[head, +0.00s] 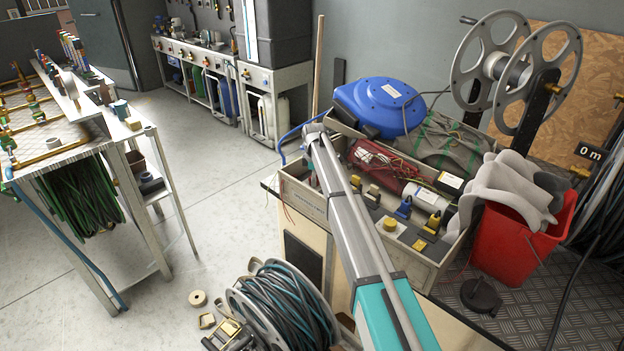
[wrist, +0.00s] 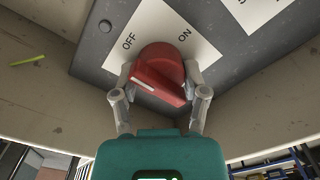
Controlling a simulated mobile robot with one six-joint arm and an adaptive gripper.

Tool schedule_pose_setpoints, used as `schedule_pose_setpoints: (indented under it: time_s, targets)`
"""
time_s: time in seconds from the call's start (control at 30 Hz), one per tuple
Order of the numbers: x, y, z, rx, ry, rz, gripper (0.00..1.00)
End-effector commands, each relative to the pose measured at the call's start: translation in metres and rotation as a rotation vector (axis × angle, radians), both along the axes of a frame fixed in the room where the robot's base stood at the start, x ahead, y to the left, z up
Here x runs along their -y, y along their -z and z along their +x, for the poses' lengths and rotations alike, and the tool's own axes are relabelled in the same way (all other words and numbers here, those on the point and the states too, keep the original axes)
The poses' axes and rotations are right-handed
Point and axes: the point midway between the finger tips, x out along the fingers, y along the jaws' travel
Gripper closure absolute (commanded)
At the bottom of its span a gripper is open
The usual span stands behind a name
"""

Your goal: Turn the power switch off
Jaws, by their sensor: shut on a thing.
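The power switch is a red rotary knob (wrist: 158,70) in the wrist view. It sits on a white label plate (wrist: 170,25) marked OFF on the left and ON on the right. A white line marks the left part of the knob's raised grip. My gripper (wrist: 160,76) has one finger at each side of the knob and is shut on it. Whether the knob stands at OFF or ON I cannot tell. In the head view my arm reaches up past the bench, and neither my gripper nor the switch can be made out.
The switch's grey panel (wrist: 230,75) borders a pale worn surface (wrist: 40,60). In the head view a crowded tray (head: 300,195), a blue reel (head: 380,106) and a red bucket (head: 515,240) are by my arm. A hose reel (head: 285,305) stands below. Open floor (head: 215,215) lies left.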

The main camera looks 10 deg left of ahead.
Motion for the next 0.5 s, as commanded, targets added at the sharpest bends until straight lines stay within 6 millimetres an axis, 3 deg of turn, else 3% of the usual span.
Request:
schedule_pose_setpoints:
  time_s: [0.5]
  targets:
    - [0.0038, -0.0001, 0.0027, 0.004, -0.080, -0.007, 0.90]
